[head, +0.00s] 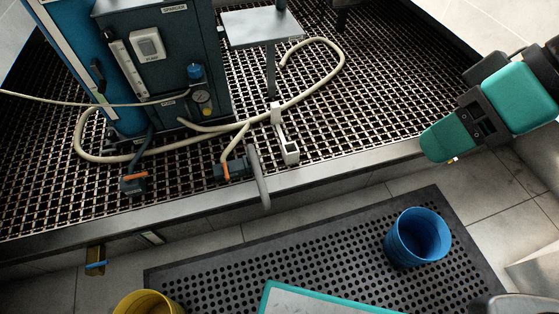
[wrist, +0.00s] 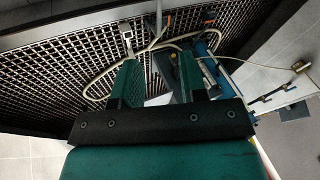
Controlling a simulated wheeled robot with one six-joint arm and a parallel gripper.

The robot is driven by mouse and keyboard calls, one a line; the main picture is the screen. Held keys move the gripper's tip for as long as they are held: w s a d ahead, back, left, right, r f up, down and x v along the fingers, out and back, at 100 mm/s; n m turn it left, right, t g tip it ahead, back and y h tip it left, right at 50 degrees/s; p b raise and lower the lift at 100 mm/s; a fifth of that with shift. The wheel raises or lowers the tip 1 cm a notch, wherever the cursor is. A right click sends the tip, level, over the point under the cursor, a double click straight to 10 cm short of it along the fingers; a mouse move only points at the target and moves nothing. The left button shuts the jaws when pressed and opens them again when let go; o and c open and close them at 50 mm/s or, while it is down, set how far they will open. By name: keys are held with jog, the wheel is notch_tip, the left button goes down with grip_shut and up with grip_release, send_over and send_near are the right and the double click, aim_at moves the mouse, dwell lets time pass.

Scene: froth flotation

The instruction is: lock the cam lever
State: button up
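A dark coupling with an orange lever (head: 230,170) lies on the grating near its front edge, joined to a cream hose (head: 318,88). A second dark coupling, also with an orange part (head: 133,182), lies farther left. A grey curved bar (head: 258,176) stands beside the first coupling and reaches over the front edge. I cannot tell which of these is the cam lever or whether it is locked. My gripper (head: 440,143) is at the right, well apart from the couplings. In the wrist view its two teal fingers (wrist: 158,78) are spread and nothing is between them.
A blue cabinet (head: 160,60) stands on the grating (head: 330,125) at the back left. A white bracket (head: 286,140) and a small grey table (head: 260,27) are nearby. A blue bucket (head: 418,240) stands on the black mat (head: 330,255) in front; a yellow bucket (head: 147,304) is front left.

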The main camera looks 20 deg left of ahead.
jog(key=w+a+f+n+y+b, duration=0.2)
jog(key=w+a+f+n+y, duration=0.25)
jog(key=w+a+f, duration=0.8)
notch_tip(320, 180, down, 25)
jog(key=w+a+m+t+y+b, duration=0.1)
jog(key=m+t+y+b, duration=0.1)
jog(key=t+y, duration=0.2)
jog(key=shift+h, duration=0.25)
jog(key=b+x, duration=0.7)
jog(key=x, duration=0.9)
jog(key=shift+f, duration=0.1)
jog(key=shift+w+a, duration=0.1)
jog(key=shift+a, duration=0.25)
jog(key=shift+c, duration=0.4)
